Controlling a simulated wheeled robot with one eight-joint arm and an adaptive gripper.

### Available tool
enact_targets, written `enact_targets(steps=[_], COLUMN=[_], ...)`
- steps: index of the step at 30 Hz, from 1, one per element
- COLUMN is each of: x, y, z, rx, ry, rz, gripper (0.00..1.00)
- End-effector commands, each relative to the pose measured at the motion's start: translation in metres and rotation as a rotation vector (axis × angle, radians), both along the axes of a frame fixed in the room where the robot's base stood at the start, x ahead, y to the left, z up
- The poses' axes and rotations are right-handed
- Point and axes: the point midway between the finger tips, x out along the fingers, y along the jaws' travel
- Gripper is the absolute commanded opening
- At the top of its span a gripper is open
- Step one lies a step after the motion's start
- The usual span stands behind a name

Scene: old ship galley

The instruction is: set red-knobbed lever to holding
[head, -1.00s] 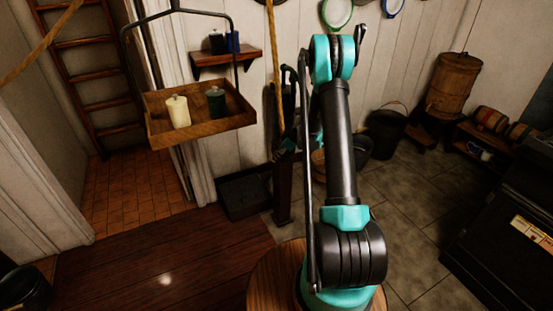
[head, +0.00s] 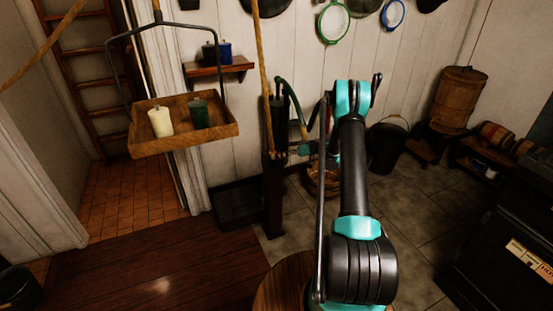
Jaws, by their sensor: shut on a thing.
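A dark post (head: 273,195) with a curved green handle (head: 291,95) stands against the white wall, just left of my arm in the head view. My gripper (head: 293,150) is small and dark, beside this post, at the end of a teal wrist part. It is shut on what seems to be the task's lever. The fingers and the grip are too small and dark to make out. The red knob cannot be made out for certain, and the lever's setting cannot be read. My elbow and upper arm hide part of the space to the right.
A hanging wooden tray (head: 185,143) with a cream and a green canister is at the left. A wall shelf (head: 220,68) is behind it. A black bucket (head: 387,147) and a wooden barrel (head: 459,100) stand at the right. A dark box (head: 238,204) is by the post.

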Motion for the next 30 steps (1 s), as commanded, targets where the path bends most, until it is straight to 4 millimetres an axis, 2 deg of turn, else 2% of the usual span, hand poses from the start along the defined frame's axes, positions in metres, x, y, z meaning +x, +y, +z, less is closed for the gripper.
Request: enact_targets(steps=[9,24,25,30], x=[0.004,0.004,0.004,0.004], y=[-0.011,-0.014,-0.014,-0.013], z=[0.000,0.000,0.000,0.000], rx=[0.102,0.118,0.118,0.117], ry=[0.034,0.039,0.039,0.039], rz=[-0.001,-0.003,-0.003,-0.002], gripper=[0.00,0.00,0.35,0.56])
